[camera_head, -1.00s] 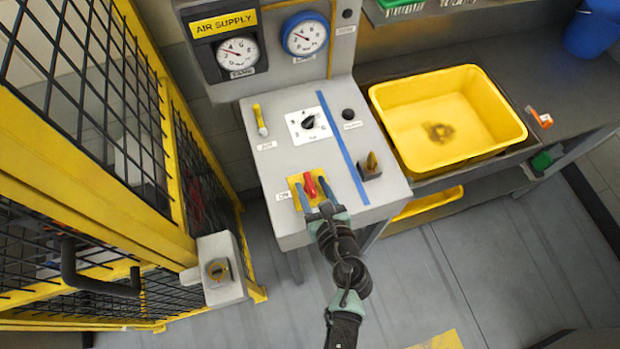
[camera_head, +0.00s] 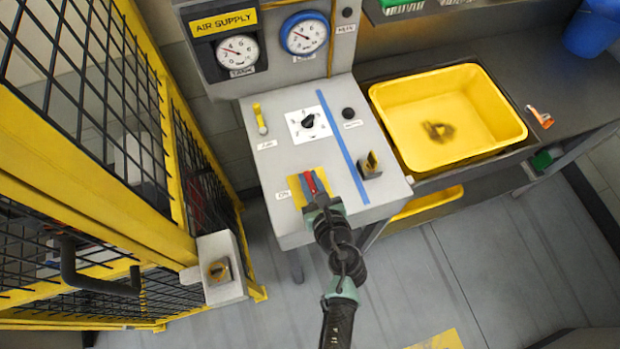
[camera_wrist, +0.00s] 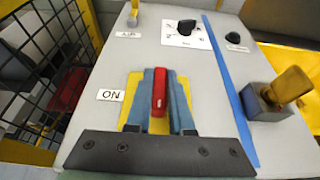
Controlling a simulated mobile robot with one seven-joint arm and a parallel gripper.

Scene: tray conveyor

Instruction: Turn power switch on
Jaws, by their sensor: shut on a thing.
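The power switch is a red rotary handle (camera_head: 313,184) on a yellow plate (camera_head: 297,190) on the sloped grey control panel. An ON label (camera_head: 283,195) sits to the plate's left. In the wrist view the red handle (camera_wrist: 159,91) points away from me, between the two blue-grey fingers. My gripper (camera_head: 315,182) is shut on the red handle, with a finger along each side. The fingers hide the handle's sides and part of the plate.
A black knob (camera_head: 308,121) on a white dial, a yellow lever (camera_head: 260,118) and a key-like yellow switch (camera_head: 370,164) are on the same panel. A yellow tray (camera_head: 448,120) stands to the right. A yellow mesh fence (camera_head: 176,190) runs along the left.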

